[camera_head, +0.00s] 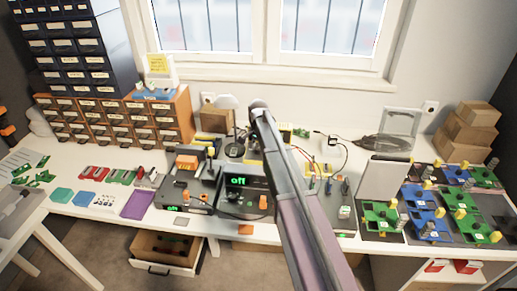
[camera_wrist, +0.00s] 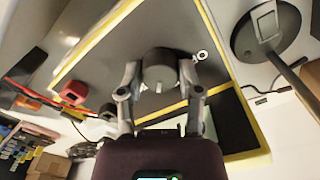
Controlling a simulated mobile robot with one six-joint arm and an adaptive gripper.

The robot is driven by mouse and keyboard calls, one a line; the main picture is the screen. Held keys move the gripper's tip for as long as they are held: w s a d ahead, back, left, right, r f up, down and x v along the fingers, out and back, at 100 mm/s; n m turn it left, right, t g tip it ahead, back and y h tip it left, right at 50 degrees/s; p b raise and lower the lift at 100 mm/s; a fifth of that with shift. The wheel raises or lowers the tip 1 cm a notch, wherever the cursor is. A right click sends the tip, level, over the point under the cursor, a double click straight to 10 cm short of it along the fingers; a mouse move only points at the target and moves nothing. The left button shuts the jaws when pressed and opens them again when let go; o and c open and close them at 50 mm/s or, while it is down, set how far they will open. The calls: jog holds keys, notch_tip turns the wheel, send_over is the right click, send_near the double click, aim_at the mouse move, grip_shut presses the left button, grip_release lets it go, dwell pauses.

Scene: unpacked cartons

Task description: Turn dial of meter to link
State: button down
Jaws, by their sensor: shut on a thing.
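The meter, a dark grey panel with a yellow edge (camera_wrist: 100,62), fills the middle of the wrist view and looks tilted there. Its dark round dial (camera_wrist: 160,58) has a small light pointer mark. My gripper (camera_wrist: 159,76) is shut on the dial, with one finger on each side of it. Part of the meter face lies hidden behind my gripper, and I cannot read the dial's labels or which one it points to. In the head view my own arm covers the gripper and the dial.
A desk lamp's round base (camera_wrist: 265,32) stands close beside the meter. A red plug (camera_wrist: 72,94) and cables lie on its other side. Devices with green "off" displays (camera_head: 238,181) stand at the bench front. Green and blue boards (camera_head: 425,222) lie at right, drawers (camera_head: 120,122) at left.

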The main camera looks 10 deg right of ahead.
jog(key=shift+s+m, duration=0.15)
jog(key=shift+m, duration=1.75)
jog(key=shift+c, duration=1.3)
grip_release()
jog(key=shift+n, duration=0.4)
